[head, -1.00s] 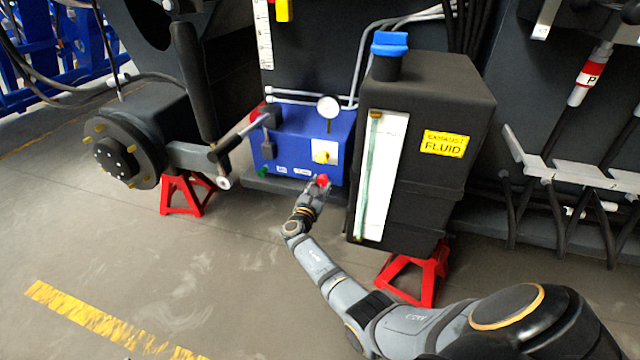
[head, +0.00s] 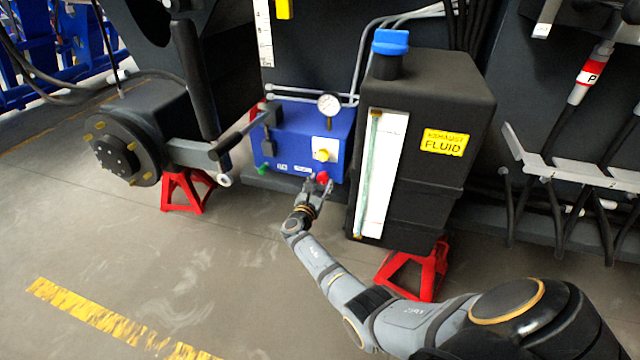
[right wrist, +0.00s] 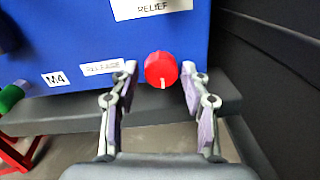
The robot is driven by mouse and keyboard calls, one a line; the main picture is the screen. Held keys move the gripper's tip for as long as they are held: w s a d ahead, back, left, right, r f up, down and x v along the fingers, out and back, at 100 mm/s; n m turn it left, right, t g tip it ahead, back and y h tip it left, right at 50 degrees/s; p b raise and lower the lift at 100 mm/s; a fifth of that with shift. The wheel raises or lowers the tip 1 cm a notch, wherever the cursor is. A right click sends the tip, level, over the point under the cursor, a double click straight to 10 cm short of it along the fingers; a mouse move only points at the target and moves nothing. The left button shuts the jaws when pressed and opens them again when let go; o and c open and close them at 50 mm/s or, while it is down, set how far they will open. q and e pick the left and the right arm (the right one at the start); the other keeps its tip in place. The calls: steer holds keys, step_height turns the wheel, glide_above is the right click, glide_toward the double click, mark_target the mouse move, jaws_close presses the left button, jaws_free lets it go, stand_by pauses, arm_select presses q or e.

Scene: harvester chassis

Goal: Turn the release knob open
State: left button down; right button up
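The release knob (right wrist: 161,69) is a small red round knob with a white mark pointing down, on the front of a blue box (head: 300,135). A small label that seems to read "RELEASE" is left of it in the right wrist view. In the head view the red knob (head: 322,178) is low on the box. My right gripper (right wrist: 160,72) is open, with one finger on each side of the knob and a visible gap on both sides. It also shows in the head view (head: 318,187) at the knob. My left gripper is not in view.
A yellow knob (head: 321,155) and a gauge (head: 328,105) sit above the red knob. A green knob (right wrist: 11,96) is to its left. The black exhaust fluid tank (head: 425,110) stands close on the right. A dark ledge (right wrist: 60,122) runs below the box.

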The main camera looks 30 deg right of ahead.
steer(key=shift+o, duration=0.4)
steer(key=v, duration=1.2)
